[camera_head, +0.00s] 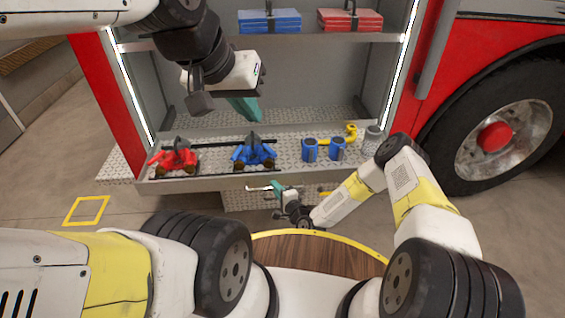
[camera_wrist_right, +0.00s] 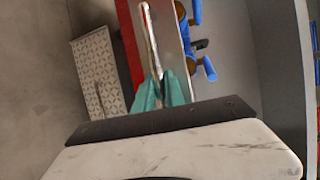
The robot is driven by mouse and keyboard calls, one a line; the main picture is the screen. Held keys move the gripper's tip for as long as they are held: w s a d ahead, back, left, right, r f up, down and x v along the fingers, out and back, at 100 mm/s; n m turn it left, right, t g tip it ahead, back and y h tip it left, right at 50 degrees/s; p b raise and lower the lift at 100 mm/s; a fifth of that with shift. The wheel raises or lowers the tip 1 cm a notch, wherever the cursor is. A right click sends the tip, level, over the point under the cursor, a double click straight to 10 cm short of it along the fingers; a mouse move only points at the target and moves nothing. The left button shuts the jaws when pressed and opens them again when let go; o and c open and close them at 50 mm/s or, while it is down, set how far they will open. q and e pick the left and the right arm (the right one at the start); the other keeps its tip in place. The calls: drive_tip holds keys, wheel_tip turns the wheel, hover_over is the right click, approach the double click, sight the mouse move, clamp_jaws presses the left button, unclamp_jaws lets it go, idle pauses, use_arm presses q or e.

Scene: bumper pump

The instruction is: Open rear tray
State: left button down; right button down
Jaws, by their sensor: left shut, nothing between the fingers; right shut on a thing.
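The tray (camera_head: 215,182) is a metal shelf with a raised front edge, low in the red truck's open compartment. It carries tools and cups and appears to stick out at the front. A pale bar handle (camera_head: 258,188) shows at its front; in the right wrist view it is a slim silver bar (camera_wrist_right: 148,30). My right gripper (camera_head: 277,189) is shut on this handle; its teal fingers also show in the right wrist view (camera_wrist_right: 163,92). My left gripper (camera_head: 245,107) is shut and empty, pointing down above the tray, inside the compartment opening.
Red (camera_head: 175,158) and blue (camera_head: 254,153) tools, blue cups (camera_head: 310,149) and a yellow fitting (camera_head: 351,132) sit on the tray. Blue (camera_head: 270,21) and red (camera_head: 349,20) cases lie on the upper shelf. A truck wheel (camera_head: 497,130) stands at right. Open floor lies left.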

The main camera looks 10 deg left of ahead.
drive_tip(key=shift+s+d, duration=0.3)
drive_tip(key=shift+s, duration=0.65)
drive_tip(key=shift+s+d, duration=0.3)
drive_tip(key=shift+s, duration=0.65)
drive_tip(key=c, duration=1.4)
unclamp_jaws()
drive_tip(key=v, duration=0.7)
drive_tip(key=shift+s+d, duration=0.25)
drive_tip(key=shift+s, duration=0.05)
